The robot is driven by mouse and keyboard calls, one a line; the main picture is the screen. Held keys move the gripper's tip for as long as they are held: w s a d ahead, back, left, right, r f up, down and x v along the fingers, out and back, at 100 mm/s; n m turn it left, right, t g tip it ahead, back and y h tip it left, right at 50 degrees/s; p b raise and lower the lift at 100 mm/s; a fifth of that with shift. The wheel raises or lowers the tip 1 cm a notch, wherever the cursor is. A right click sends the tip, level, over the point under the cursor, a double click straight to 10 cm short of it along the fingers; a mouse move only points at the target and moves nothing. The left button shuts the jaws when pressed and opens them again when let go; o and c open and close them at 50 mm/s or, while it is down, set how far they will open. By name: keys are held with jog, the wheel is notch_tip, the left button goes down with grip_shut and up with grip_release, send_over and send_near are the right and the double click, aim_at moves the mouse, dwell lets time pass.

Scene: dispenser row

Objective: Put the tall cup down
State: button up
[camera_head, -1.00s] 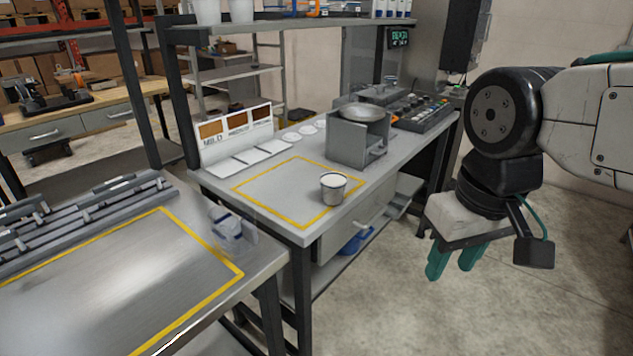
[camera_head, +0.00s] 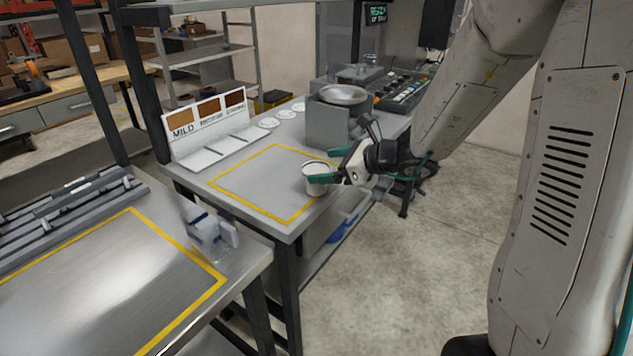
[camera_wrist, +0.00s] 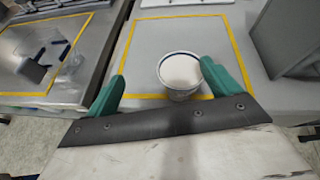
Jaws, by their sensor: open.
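The cup (camera_head: 317,180) is pale with a white top and a dark rim line. It appears upright on the grey worktop, at the right edge of the yellow outline. My gripper (camera_head: 322,176) is open and reaches in from the right, level with the cup, with its green fingers on either side of it. In the wrist view the cup (camera_wrist: 180,80) sits between the spread fingers, closer to the right one. Whether that finger touches it I cannot tell. The cup's base is partly hidden by my gripper.
A grey box with a metal bowl (camera_head: 342,95) stands behind the cup. A sign with brown panels (camera_head: 207,120) stands at the back left. A clear container (camera_head: 209,236) is on the nearer left table. The yellow-outlined area (camera_head: 250,184) left of the cup is clear.

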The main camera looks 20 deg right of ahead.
aim_at(307, 169)
jog(key=w+f+m, duration=0.1)
jog(key=w, duration=0.1)
jog(key=w+a+f, duration=0.1)
jog(key=w+f, duration=0.1)
jog(key=w+a+f+m+h, duration=0.1)
jog(key=w+f, duration=0.1)
jog(key=w, duration=0.1)
jog(key=shift+w+a+f+m+t, duration=0.1)
jog(key=shift+f+m+t, duration=0.05)
jog(key=shift+m+t, duration=0.2)
jog(key=c, duration=1.3)
